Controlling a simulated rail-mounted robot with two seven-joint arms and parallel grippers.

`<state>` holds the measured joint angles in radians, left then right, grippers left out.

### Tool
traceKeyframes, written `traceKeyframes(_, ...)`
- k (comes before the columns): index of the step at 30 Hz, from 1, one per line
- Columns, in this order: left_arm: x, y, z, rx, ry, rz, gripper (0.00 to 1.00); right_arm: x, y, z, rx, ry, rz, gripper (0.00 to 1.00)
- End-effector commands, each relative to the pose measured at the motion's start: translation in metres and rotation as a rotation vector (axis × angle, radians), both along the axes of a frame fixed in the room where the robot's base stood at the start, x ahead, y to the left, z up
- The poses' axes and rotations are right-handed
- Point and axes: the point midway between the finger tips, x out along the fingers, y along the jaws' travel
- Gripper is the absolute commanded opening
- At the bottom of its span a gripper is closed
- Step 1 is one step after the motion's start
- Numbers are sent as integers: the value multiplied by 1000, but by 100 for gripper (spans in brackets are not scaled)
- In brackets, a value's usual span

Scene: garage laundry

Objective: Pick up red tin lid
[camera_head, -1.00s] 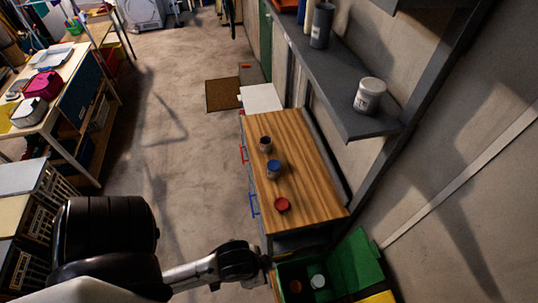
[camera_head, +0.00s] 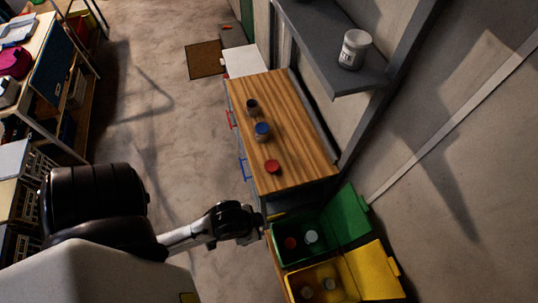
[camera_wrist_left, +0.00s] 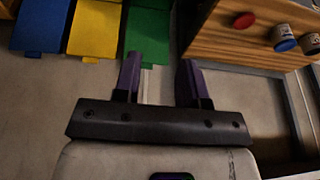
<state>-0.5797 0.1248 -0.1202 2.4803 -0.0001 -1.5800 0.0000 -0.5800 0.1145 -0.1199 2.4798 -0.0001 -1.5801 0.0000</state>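The red tin lid (camera_head: 272,166) lies on the near part of the wooden cabinet top (camera_head: 297,128). It also shows near the top right of the left wrist view (camera_wrist_left: 244,20). A blue-lidded tin (camera_head: 262,130) and a dark-topped tin (camera_head: 251,106) stand behind it in a row. My left gripper (camera_head: 258,224) is just off the cabinet's near end, apart from the lid; its fingers are small and hard to make out there. In the left wrist view the two purple fingers (camera_wrist_left: 161,78) are spread apart with nothing between them. My right gripper is not in view.
An open green bin (camera_head: 348,215) and an open yellow bin (camera_head: 374,270) with small tins inside stand below the cabinet's near end. A grey wall shelf (camera_head: 330,70) bearing a white jar (camera_head: 354,49) overhangs the cabinet's right.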

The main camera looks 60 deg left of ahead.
Motion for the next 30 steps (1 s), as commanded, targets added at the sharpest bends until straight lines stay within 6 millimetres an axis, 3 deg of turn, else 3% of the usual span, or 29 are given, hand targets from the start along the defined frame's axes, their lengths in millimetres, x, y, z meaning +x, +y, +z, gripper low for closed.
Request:
traceKeyframes(2,0,-1,0,-3,-1,2,46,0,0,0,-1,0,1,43)
traceKeyframes(19,0,-2,0,-8,0,6,100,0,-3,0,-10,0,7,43)
traceKeyframes(26,1,0,-2,1,-1,-1,100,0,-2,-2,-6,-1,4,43)
traceKeyframes(30,21,0,-13,0,-52,1,100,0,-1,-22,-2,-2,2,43)
